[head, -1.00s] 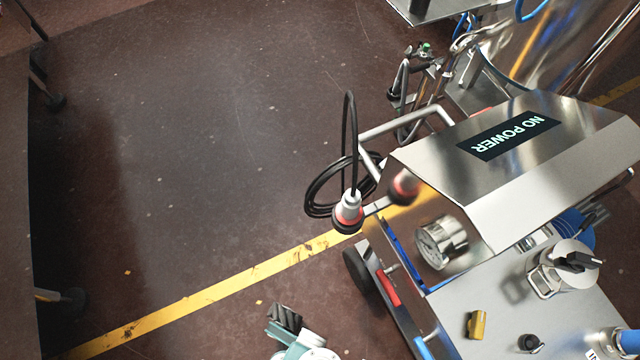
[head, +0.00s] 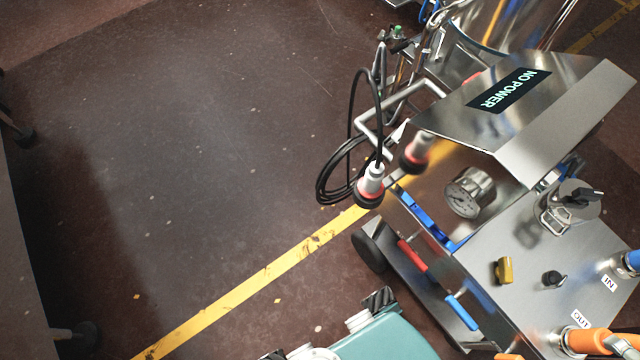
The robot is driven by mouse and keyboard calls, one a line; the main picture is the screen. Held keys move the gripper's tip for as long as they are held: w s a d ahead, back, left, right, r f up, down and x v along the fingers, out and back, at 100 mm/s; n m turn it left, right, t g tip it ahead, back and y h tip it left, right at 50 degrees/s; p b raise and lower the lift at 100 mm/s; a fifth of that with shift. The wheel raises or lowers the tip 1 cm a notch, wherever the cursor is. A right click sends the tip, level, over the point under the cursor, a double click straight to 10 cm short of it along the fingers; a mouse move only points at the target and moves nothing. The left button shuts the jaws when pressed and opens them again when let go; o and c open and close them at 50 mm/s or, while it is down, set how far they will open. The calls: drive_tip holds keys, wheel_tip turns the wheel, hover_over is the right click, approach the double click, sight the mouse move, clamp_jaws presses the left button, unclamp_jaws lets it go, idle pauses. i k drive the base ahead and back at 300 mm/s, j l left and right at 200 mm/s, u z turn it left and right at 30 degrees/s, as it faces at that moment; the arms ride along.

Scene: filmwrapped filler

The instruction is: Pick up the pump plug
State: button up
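The pump plug (head: 370,184) is white and grey with a red ring and a dark rim. It is at the left side of the steel pump cart, beside the bent tube handle, its black cable rising from its top. A blurred image of it shows in the shiny panel to its right. My gripper (head: 326,328) is at the bottom edge, below and left of the plug, well apart from it. Its teal body and two dark ribbed finger ends show, partly cut off. The finger ends are apart, with nothing seen between them.
The pump cart (head: 600,240) fills the right, with a "NO POWER" display (head: 508,90), a gauge (head: 469,192) and hose fittings. A coiled black cable (head: 335,175) hangs near the handle. A dark table (head: 25,270) is at the left. The middle floor is clear.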

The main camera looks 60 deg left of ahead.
sight(371, 187)
drive_tip(key=u, duration=2.05)
drive_tip(key=z, duration=3.05)
drive_tip(key=u, duration=3.05)
